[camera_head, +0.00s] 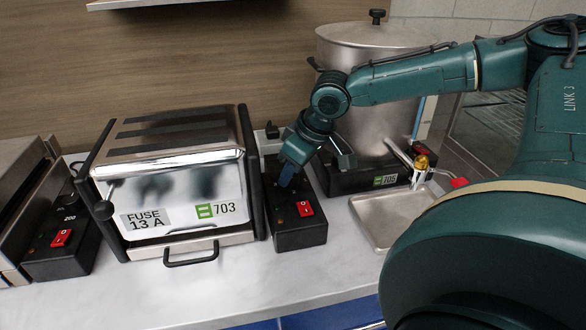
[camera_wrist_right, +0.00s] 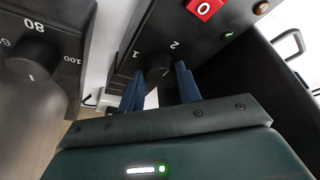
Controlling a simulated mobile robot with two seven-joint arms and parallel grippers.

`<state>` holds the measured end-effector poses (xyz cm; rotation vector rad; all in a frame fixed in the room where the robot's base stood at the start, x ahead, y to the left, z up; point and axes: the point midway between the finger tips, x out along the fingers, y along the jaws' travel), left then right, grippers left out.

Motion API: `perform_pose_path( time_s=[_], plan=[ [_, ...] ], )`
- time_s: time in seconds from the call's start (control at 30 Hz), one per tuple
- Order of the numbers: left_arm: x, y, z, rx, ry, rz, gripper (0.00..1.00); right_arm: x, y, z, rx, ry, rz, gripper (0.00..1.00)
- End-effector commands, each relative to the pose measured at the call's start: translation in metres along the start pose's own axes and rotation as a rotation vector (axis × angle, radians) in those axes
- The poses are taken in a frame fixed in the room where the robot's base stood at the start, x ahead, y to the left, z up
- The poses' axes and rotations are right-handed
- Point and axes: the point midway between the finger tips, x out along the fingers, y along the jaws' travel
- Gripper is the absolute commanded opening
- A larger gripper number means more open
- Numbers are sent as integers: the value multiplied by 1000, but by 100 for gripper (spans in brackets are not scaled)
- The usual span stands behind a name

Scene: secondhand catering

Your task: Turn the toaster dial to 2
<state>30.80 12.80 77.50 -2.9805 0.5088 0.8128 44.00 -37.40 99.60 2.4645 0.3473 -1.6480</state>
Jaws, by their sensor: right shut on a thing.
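The toaster (camera_head: 170,180) is a chrome box labelled 703 and FUSE 13 A, with a black control box (camera_head: 300,236) along its right side. In the right wrist view, a small black dial (camera_wrist_right: 158,62) sits on a black panel with the marks 1 and 2 above it. My right gripper (camera_head: 291,177) reaches down onto the control box. Its blue fingers (camera_wrist_right: 160,85) are shut on the dial, one on each side. The dial is hidden in the head view, and its pointer is hard to read. My left gripper is not in view.
A red switch (camera_head: 305,208) is on the control box near my gripper. A tall metal urn (camera_head: 362,95) labelled 705 stands to the right, and its dial (camera_wrist_right: 32,62) shows in the wrist view. A metal tray (camera_head: 372,222) lies in front. Another appliance (camera_head: 20,190) stands left.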

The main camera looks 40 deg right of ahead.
Motion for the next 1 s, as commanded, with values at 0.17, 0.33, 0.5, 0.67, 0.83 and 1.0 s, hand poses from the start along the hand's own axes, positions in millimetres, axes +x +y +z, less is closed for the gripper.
perform_pose_path(
  time_s=[0.17,0.33,0.5,0.67,0.83,1.0],
  plan=[
    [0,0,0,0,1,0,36,0,0,0,0,1,-1,44],
    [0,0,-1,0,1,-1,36,0,0,0,0,1,-1,55],
    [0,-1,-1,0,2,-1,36,0,0,0,0,1,-1,55],
    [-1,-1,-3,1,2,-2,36,-8,0,-1,1,5,-1,55],
    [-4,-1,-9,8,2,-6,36,-31,-1,-3,1,9,-4,55],
    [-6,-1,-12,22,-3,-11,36,-57,-1,-3,-1,9,-4,55]
  ],
)
